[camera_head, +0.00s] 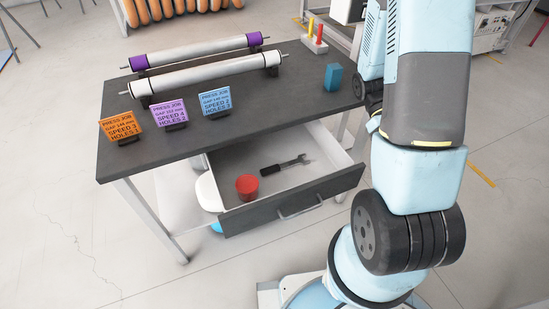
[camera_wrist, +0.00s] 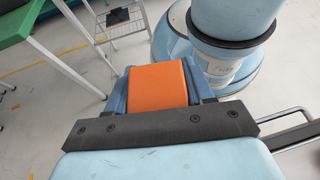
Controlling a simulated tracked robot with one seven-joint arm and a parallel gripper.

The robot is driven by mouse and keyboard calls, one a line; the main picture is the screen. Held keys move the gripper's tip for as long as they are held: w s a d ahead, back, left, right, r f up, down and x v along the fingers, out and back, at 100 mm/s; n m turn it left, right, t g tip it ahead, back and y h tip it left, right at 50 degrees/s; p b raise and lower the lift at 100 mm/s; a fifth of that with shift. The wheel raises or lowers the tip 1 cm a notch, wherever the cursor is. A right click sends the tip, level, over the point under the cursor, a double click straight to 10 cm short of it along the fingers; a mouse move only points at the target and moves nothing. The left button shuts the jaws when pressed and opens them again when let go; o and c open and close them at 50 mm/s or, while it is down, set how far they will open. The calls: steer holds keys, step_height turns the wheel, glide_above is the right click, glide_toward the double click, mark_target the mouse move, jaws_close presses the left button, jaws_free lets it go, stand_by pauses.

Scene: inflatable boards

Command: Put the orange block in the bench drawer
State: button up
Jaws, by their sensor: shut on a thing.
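The orange block (camera_wrist: 160,86) is between the blue fingers of my gripper (camera_wrist: 157,78) in the wrist view. My gripper is shut on it. Neither the block nor my gripper shows in the head view, where my arm fills the right side. The bench drawer (camera_head: 292,206) is pulled open under the front of the dark bench top (camera_head: 240,124). It holds a red cylinder (camera_head: 247,187) and a dark-handled wrench (camera_head: 285,165), with bare floor around them. A metal handle (camera_wrist: 284,111) shows at the right edge of the wrist view.
Orange, purple and blue sign cards (camera_head: 168,113) stand along the bench's front left. Two white rollers (camera_head: 205,75) lie behind them. A blue block (camera_head: 333,77) stands at the bench's right end, close to my arm. A small stand (camera_wrist: 120,24) is on the floor in the wrist view.

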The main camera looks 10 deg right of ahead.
steer(key=w+a+f+m+t+y, duration=0.3)
steer(key=a+m+y, duration=0.4)
steer(key=a, duration=0.6)
steer(key=w+a+f+m+t+y, duration=0.1)
steer(key=w+a+m+t+y, duration=0.5)
steer(key=a, duration=0.6)
steer(key=shift+w+a+f+m+y, duration=0.3)
steer(key=shift+a+f+m, duration=0.25)
steer(key=shift+f, duration=1.85)
steer(key=shift+w+a+f+m+y, duration=0.3)
steer(key=shift+a+f+m, duration=0.2)
steer(key=shift+f, duration=1.85)
steer(key=shift+w+a+f+m+y, duration=0.2)
steer(key=shift+w+a+f+m, duration=0.25)
steer(key=shift+f, duration=1.95)
steer(key=shift+s, duration=0.1)
steer(key=o, duration=1.1)
steer(key=shift+o, duration=0.2)
